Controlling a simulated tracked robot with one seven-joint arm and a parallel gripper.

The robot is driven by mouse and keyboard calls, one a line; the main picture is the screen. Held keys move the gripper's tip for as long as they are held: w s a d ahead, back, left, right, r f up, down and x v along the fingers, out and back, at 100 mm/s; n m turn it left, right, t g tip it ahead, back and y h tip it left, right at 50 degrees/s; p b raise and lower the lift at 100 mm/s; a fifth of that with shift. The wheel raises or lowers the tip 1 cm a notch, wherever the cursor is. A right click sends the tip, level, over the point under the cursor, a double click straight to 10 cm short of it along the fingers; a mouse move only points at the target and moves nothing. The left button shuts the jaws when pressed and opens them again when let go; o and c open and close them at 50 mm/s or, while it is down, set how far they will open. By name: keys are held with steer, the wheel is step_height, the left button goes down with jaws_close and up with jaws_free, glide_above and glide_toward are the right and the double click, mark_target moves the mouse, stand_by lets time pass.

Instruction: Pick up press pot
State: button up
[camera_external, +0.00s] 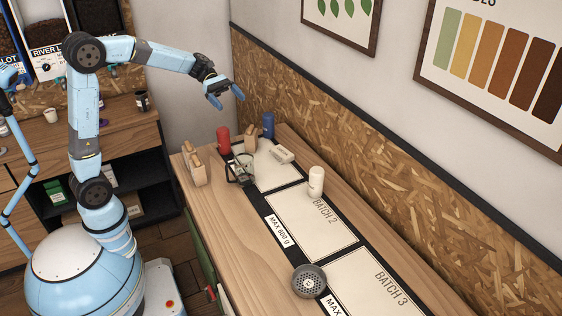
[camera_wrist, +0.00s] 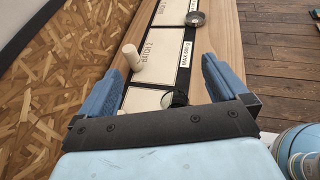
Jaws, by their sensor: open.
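The press pot (camera_external: 243,171), a clear glass vessel with a dark frame, stands on the wooden counter (camera_external: 200,207) near its far end. In the wrist view a dark round rim (camera_wrist: 176,99), apparently the pot's, shows just beyond the gripper's crossbar, which hides what lies below it. My gripper (camera_external: 228,96) is raised well above the counter's far end, apart from the pot. Its two blue fingers are spread in the wrist view (camera_wrist: 167,70), with nothing held between them.
A red cylinder (camera_external: 223,140), wooden pieces (camera_external: 197,166) and a small white device (camera_external: 282,153) stand close around the pot. A blue cylinder (camera_external: 268,124) is by the wall. The chipboard wall (camera_external: 400,195) borders the counter.

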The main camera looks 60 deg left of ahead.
glide_toward(251, 177)
steer(key=shift+a+r, duration=0.15)
steer(key=shift+a, duration=0.4)
steer(key=shift+a+r, duration=0.15)
steer(key=shift+a, duration=0.4)
steer(key=shift+d+f, duration=0.1)
steer(key=shift+f, duration=0.15)
steer(key=shift+x, duration=3.6)
steer(key=shift+s+f, duration=0.1)
steer(key=shift+s, duration=0.1)
steer(key=shift+c, duration=0.2)
steer(key=c, duration=1)
